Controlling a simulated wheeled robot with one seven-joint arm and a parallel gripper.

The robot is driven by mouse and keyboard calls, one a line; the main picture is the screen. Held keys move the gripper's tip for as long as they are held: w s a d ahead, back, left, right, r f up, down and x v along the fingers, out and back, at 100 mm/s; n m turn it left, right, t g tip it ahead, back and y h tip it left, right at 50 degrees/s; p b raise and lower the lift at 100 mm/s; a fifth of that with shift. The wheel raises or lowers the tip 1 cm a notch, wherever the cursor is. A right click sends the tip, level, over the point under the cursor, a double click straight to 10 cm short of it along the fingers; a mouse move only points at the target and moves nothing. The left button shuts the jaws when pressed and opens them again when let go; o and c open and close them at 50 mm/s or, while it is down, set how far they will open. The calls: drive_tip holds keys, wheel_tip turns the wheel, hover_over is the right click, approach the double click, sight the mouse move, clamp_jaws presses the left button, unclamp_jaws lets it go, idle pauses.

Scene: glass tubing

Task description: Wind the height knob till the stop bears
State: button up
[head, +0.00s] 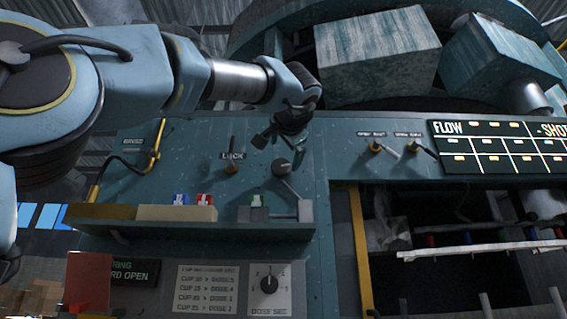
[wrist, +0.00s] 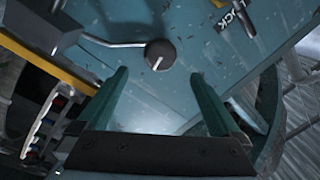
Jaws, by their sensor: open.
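The dark round knob (head: 281,166) with a pale pointer line sits on the teal panel, right of the LOCK label. I take it for the height knob; no label on it is readable. A thin grey rod runs from it down to a grey bracket (head: 304,209), perhaps the stop, beside a small green piece (head: 257,199). Whether these touch is unclear. My gripper (head: 277,140) is open just above the knob. In the wrist view the knob (wrist: 160,54) lies ahead of and roughly between my gripper's (wrist: 158,75) two teal fingers, apart from them, with nothing held.
The LOCK lever (head: 231,167) stands left of the knob. A ledge (head: 190,230) with small blue and red pieces runs below. A dose dial (head: 269,283) is lower down. A yellow-edged opening with glass tubing (head: 480,250) lies right. Two levers (head: 378,147) sit above it.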

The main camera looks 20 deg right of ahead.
sight(280, 166)
drive_tip(key=shift+s, duration=0.1)
drive_tip(key=w+d+n+p, duration=0.1)
drive_tip(key=w+n+p, duration=0.1)
drive_tip(key=w+n, duration=0.1)
drive_tip(key=w+d+n+g+h+p, duration=0.1)
drive_tip(key=w+n+p, duration=0.2)
drive_tip(key=w+d+n+g+h+p, duration=0.1)
drive_tip(key=w+n+p, duration=0.1)
drive_tip(key=w+n, duration=0.1)
drive_tip(key=shift+w+d+r, duration=0.2)
drive_tip(key=shift+w+r, duration=0.2)
drive_tip(key=shift+w, duration=0.05)
drive_tip(key=shift+w+d+f+p, duration=0.1)
drive_tip(key=shift+w+d+p, duration=0.1)
drive_tip(key=shift+w+p, duration=0.15)
drive_tip(key=c, duration=1.3)
